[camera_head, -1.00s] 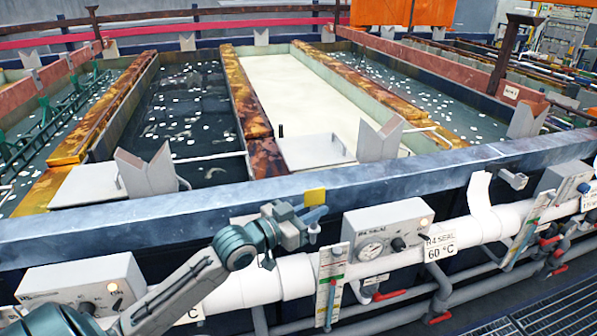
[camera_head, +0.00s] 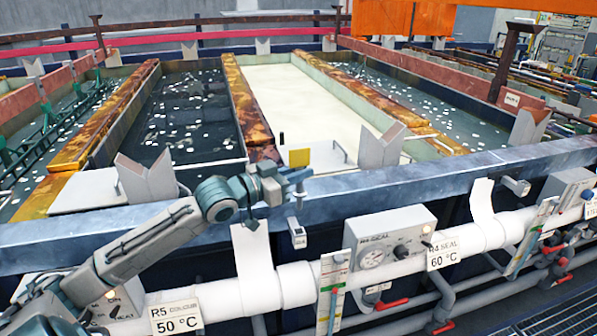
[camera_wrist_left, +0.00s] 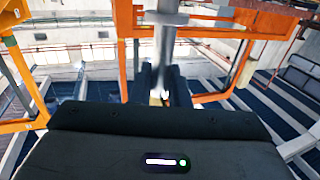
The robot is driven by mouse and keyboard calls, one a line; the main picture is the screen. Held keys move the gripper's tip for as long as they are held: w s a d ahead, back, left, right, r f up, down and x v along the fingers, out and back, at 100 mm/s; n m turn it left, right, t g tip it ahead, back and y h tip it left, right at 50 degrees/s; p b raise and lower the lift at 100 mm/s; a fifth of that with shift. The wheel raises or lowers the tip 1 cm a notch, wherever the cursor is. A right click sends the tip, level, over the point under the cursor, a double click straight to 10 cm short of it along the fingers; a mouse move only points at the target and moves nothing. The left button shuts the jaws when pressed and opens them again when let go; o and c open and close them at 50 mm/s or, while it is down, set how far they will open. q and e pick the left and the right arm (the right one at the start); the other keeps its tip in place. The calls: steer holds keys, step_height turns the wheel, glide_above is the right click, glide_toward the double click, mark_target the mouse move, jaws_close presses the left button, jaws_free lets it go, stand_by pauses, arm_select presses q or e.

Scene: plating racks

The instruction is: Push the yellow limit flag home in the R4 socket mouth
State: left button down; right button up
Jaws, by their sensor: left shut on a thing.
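The yellow limit flag (camera_head: 299,158) stands upright above the fingers of my left gripper (camera_head: 297,178). My left gripper is shut on the flag's grey stem, of which a short end shows below the fingers. In the left wrist view the dark fingers (camera_wrist_left: 163,88) close around a grey shaft. A small grey socket (camera_head: 298,233) on the rail front lies below the stem, with a visible gap in the head view. Its mouth is too small to make out, and I see no R4 mark on it. My right gripper is not in view.
The R4 SEAL control box (camera_head: 388,238) is right of the socket, above a white pipe (camera_head: 405,268). The blue-grey tank rim (camera_head: 420,182) runs behind the gripper. A similar grey socket (camera_head: 516,186) is farther right. A white-and-green gauge (camera_head: 332,290) hangs below.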

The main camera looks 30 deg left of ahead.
mark_target(298, 193)
arm_select(q)
steer(key=shift+s+r, duration=0.1)
steer(key=shift+r, duration=0.05)
steer(key=shift+f+b, duration=0.45)
steer(key=shift+f, duration=0.35)
steer(key=shift+f+b, duration=0.3)
steer(key=shift+f, duration=0.1)
step_height(298, 193, down, 3)
steer(key=shift+r+b, duration=0.2)
steer(key=shift+b, duration=0.75)
steer(key=shift+f+b, duration=0.4)
steer(key=shift+f, duration=0.15)
